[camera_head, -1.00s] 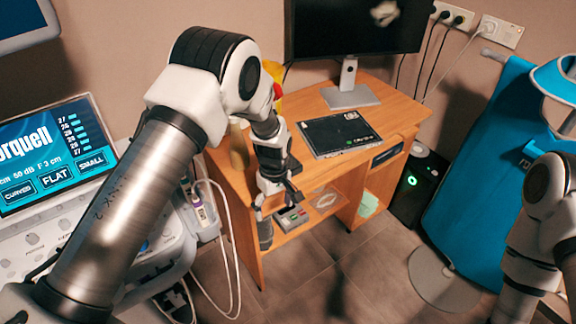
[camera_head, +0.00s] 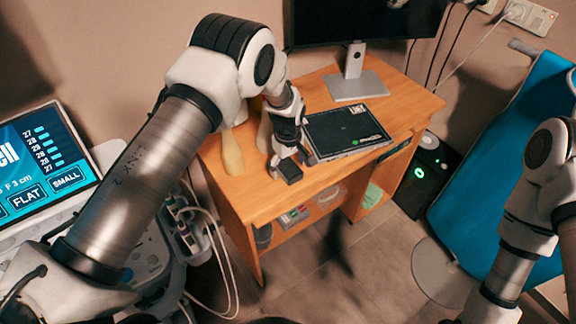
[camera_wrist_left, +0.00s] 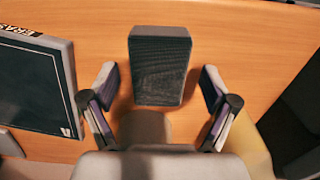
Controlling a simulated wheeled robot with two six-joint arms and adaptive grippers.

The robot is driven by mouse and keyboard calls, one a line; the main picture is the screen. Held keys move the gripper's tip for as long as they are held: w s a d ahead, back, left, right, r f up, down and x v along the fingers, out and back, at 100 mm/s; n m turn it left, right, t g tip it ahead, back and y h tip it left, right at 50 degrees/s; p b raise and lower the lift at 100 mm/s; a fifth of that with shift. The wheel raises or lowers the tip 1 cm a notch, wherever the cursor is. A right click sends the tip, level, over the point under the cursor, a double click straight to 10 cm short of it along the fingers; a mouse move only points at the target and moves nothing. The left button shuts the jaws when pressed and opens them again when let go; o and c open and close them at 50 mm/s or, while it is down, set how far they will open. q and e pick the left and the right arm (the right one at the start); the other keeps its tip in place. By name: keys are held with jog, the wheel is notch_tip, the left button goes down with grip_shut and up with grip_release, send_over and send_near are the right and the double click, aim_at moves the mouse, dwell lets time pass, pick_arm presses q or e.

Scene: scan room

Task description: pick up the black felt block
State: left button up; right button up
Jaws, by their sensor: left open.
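The black felt block (camera_wrist_left: 160,68) lies on the wooden desk. In the left wrist view it shows as a dark, textured block ahead of my palm; in the head view it is a small dark block (camera_head: 290,172) near the desk's front edge. My left gripper (camera_wrist_left: 161,82) is open, with one finger on each side of the block's near part. Gaps of desk show between fingers and block. In the head view my left gripper (camera_head: 288,157) is just behind the block, partly hidden by its own wrist. My right gripper is outside both views.
A black slate-like board (camera_head: 346,130) lies close to the left gripper; it also shows in the left wrist view (camera_wrist_left: 32,88). A tan bottle-shaped object (camera_head: 232,155) stands on the other side. A monitor stand (camera_head: 354,85) is behind. The desk's front edge (camera_head: 262,220) is close.

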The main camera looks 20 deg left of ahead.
pick_arm(q)
jog(key=shift+w+f, duration=0.25)
jog(key=shift+f, duration=0.25)
jog(key=shift+s+r, duration=0.25)
jog(key=c, duration=1.1)
jog(key=shift+r, duration=0.1)
